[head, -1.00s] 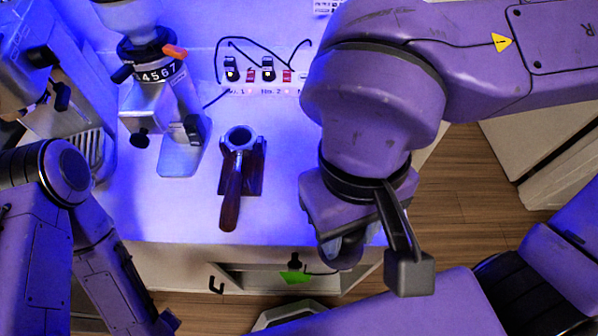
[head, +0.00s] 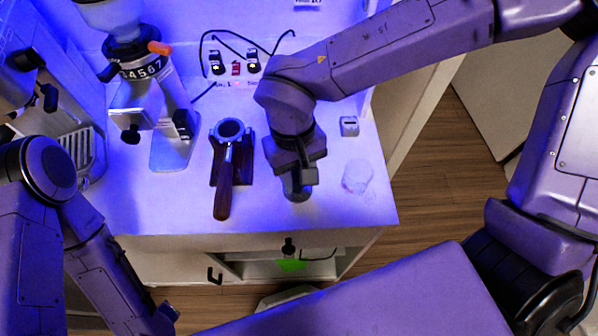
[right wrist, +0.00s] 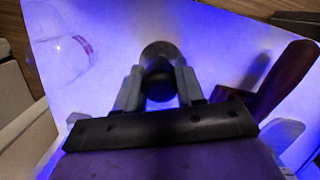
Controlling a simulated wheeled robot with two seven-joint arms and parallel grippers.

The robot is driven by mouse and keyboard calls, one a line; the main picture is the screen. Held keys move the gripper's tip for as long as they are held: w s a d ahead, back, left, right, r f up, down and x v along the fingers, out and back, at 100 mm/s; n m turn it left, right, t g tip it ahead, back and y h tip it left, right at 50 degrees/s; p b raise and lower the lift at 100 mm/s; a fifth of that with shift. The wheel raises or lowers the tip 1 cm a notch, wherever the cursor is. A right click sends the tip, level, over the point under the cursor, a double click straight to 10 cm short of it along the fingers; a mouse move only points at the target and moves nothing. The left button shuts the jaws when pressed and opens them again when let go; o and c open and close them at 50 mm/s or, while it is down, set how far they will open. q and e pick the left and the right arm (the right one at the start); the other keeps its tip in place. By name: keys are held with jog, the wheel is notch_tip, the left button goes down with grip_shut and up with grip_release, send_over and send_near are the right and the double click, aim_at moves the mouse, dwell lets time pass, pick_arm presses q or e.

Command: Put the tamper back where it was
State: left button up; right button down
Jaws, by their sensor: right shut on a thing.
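My right gripper (head: 298,192) is over the white counter (head: 330,215), right of the portafilter, pointing down. In the right wrist view it (right wrist: 159,88) is shut on the tamper (right wrist: 159,80), with a finger on each side of its round black knob. The tamper's grey round base shows beyond the knob. I cannot tell whether the base touches the counter. In the head view the gripper and wrist mostly hide the tamper. My left arm comes in at the left; its gripper is not in view.
A portafilter (head: 224,190) with a wooden handle rests on a dark stand just left of my right gripper. A clear glass-like item (head: 357,176) and a small grey box (head: 349,126) stand to the right. The grinder (head: 171,150) is further left. The counter's front strip is clear.

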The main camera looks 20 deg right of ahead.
jog(key=shift+s+f, duration=0.1)
jog(key=shift+f, duration=0.05)
jog(key=c, duration=0.7)
grip_release()
notch_tip(320, 180, up, 12)
jog(key=w, duration=0.1)
jog(key=shift+w+p, duration=0.35)
jog(key=shift+a, duration=0.1)
